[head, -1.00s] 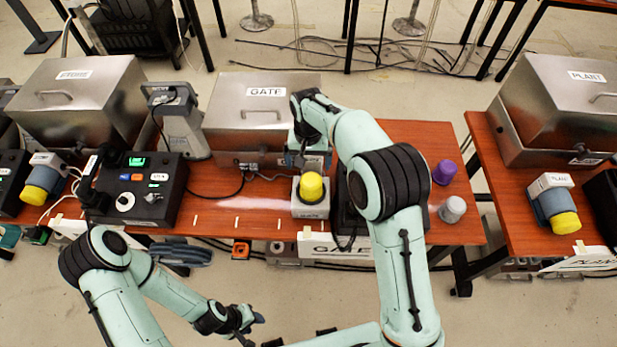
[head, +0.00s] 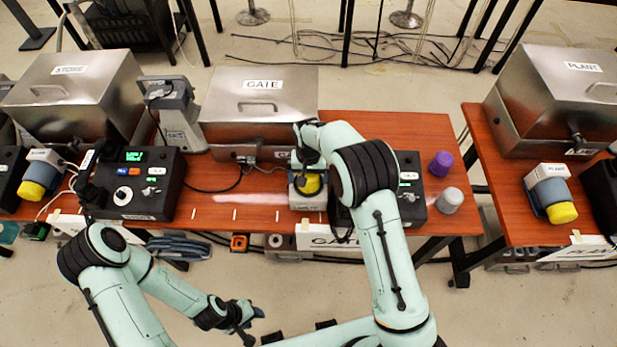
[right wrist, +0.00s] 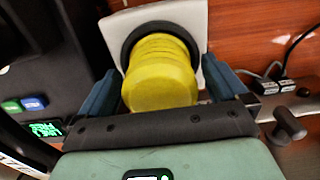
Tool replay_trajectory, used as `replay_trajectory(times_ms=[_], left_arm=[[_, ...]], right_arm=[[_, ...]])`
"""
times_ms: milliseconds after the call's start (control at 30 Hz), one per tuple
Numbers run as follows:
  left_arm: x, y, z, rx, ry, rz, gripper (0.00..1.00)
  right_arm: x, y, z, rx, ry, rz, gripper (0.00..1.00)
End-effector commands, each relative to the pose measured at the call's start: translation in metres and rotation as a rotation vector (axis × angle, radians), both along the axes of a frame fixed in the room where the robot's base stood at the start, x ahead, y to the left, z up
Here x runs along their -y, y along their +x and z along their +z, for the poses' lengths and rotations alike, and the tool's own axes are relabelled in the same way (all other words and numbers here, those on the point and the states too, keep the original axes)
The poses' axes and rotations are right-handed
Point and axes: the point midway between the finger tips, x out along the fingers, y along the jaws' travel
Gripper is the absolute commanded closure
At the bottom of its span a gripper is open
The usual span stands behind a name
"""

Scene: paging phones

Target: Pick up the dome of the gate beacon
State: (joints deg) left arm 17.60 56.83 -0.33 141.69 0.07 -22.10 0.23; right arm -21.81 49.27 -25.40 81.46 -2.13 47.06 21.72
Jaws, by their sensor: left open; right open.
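The gate beacon's yellow dome (head: 311,184) sits upright on its pale square base (head: 305,201) on the gate table. In the right wrist view the ribbed yellow dome (right wrist: 160,72) stands in a dark ring on the base (right wrist: 193,22). My right gripper (right wrist: 168,92) is open, with one blue-grey finger on each side of the dome; I cannot tell whether they touch it. In the head view my right arm partly covers the dome and hides the right fingers. My left gripper (head: 252,322) is open and empty, low in front of the table.
The steel GATE box (head: 258,105) stands behind the beacon. A dark phone console (head: 408,185) stands beside it, partly behind my right arm. A purple cap (head: 441,163) and a grey cap (head: 449,200) stand at the table's right end.

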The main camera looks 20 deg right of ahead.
Motion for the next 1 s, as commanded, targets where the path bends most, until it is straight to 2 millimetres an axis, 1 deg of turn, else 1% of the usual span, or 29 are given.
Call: replay_trajectory(times_ms=[100, 133, 167, 200, 267, 300, 567, 667, 767, 833, 967, 1000], left_arm=[[0.000, 0.000, 0.000, 0.000, 0.000, 0.000, 0.57], [0.000, 0.000, 0.000, 0.000, 0.000, 0.000, 0.57], [0.000, 0.000, 0.000, 0.000, 0.000, 0.000, 0.57], [0.000, 0.000, 0.000, 0.000, 0.000, 0.000, 0.57], [0.000, 0.000, 0.000, 0.000, 0.000, 0.000, 0.57], [0.000, 0.000, 0.000, 0.000, 0.000, 0.000, 0.57], [0.000, 0.000, 0.000, 0.000, 0.000, 0.000, 0.57], [0.000, 0.000, 0.000, 0.000, 0.000, 0.000, 0.57], [0.000, 0.000, 0.001, 0.000, 0.000, 0.000, 0.57], [0.000, 0.001, 0.001, 0.001, 0.000, 0.000, 0.57], [0.000, 0.003, 0.004, 0.003, 0.000, 0.000, 0.57], [0.000, 0.004, 0.005, 0.004, 0.000, 0.000, 0.57]], right_arm=[[0.000, 0.000, 0.000, 0.000, 0.000, 0.000, 0.00], [0.000, 0.000, 0.000, 0.000, 0.000, 0.000, 0.07], [0.000, 0.000, 0.000, 0.000, 0.000, 0.000, 0.17], [0.000, 0.000, 0.000, 0.000, 0.000, 0.000, 0.30], [0.000, 0.000, 0.000, 0.000, 0.000, 0.000, 0.49], [0.000, 0.000, 0.000, 0.000, 0.000, 0.000, 0.62], [0.000, 0.000, 0.001, 0.000, 0.000, 0.000, 0.63], [0.000, 0.000, 0.006, 0.001, 0.001, 0.000, 0.63], [-0.001, 0.001, 0.020, 0.005, 0.002, 0.000, 0.63], [-0.001, 0.001, 0.035, 0.006, 0.002, 0.000, 0.63], [-0.001, 0.002, 0.071, 0.007, 0.002, 0.001, 0.63], [-0.001, 0.002, 0.084, 0.008, 0.003, 0.000, 0.63]])
